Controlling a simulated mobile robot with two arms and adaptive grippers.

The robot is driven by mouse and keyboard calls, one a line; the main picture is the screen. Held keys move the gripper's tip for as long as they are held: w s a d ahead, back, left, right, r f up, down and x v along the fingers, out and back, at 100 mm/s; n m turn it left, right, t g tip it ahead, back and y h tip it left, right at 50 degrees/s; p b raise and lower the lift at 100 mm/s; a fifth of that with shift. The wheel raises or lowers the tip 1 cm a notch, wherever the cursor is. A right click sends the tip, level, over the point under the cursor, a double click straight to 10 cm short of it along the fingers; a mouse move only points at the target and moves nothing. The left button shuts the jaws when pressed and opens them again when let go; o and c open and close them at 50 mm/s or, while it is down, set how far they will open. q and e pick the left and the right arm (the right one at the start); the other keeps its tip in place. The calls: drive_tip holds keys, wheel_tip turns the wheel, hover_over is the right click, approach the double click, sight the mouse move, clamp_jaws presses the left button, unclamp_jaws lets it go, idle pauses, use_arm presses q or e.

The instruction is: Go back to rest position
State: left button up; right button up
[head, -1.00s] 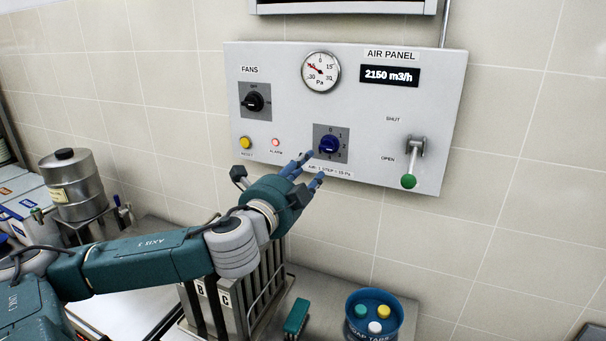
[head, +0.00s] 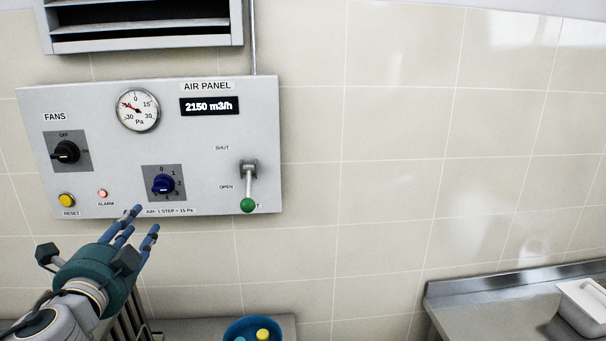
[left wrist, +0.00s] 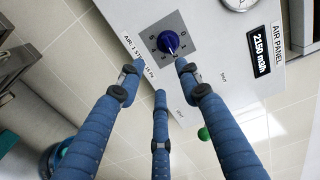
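My left gripper (head: 137,222) has three blue fingers, spread apart and empty. In the head view it is just below the blue rotary knob (head: 163,184) on the grey air panel (head: 215,140). In the left wrist view the fingers (left wrist: 160,85) point up towards the knob (left wrist: 168,42), with a gap between the side fingers and nothing held. I cannot tell from the views whether a fingertip touches the panel. My right gripper is not in view.
On the panel are a fan switch (head: 66,152), a gauge (head: 137,110) and a green-ended lever (head: 247,204) hanging down at OPEN. A blue tub (head: 253,329) stands below. A steel counter with a white container (head: 585,305) is at right. The wall between is clear.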

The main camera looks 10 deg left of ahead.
use_arm(q)
drive_tip(key=s+d+f+n+g, duration=0.1)
drive_tip(key=s+f+n+g, duration=0.15)
drive_tip(key=f, duration=0.65)
drive_tip(key=s+d+f+n+g, duration=0.1)
drive_tip(key=s+f+n+g, duration=0.2)
drive_tip(key=f, duration=0.5)
drive_tip(key=s+d+f+n+g, duration=0.2)
drive_tip(key=s+f, duration=0.3)
drive_tip(key=f, duration=0.4)
drive_tip(key=s+d+f+n+g+h, duration=0.5)
drive_tip(key=s+d+f+n+g, duration=0.1)
drive_tip(key=s+d+f, duration=1.1)
wheel_tip(320, 180, down, 30)
drive_tip(key=s+a+g+b, duration=0.2)
drive_tip(key=s+b, duration=0.1)
drive_tip(key=b, duration=0.4)
drive_tip(key=s+a+f+b, duration=0.1)
drive_tip(key=s+f+b, duration=0.1)
drive_tip(key=s+f, duration=0.6)
drive_tip(key=s+a+f+b, duration=0.2)
drive_tip(key=s+f, duration=0.7)
drive_tip(key=f, duration=0.5)
drive_tip(key=shift+f+m+g+y+b, duration=0.25)
drive_tip(key=shift+m+g+y+b, duration=0.15)
drive_tip(key=shift+b, duration=0.25)
